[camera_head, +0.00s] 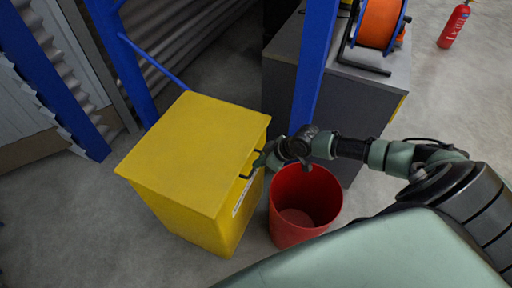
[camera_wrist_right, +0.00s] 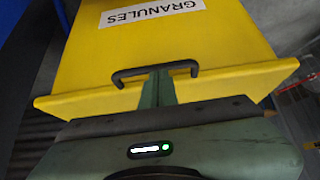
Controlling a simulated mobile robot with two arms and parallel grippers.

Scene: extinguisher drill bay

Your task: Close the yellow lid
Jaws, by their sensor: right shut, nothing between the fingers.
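The yellow lid (camera_head: 195,145) lies down over the top of the yellow bin (camera_head: 185,213), and I see no clear gap under its edge. A black handle (camera_head: 245,176) sits at the bin's right-hand front edge; it also shows in the right wrist view (camera_wrist_right: 126,75). My right gripper (camera_head: 263,160) is at this handle. In the right wrist view its fingers (camera_wrist_right: 158,85) are together and empty, reaching to the handle bar; whether they touch it I cannot tell. My left gripper is not in view.
A red bucket (camera_head: 302,200) stands right of the bin, just below my right wrist. A grey cabinet (camera_head: 285,98) carries an orange hose reel (camera_head: 380,22). Blue posts (camera_head: 313,70) rise behind the bin. A red extinguisher (camera_head: 453,27) stands far right. Floor left of the bin is clear.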

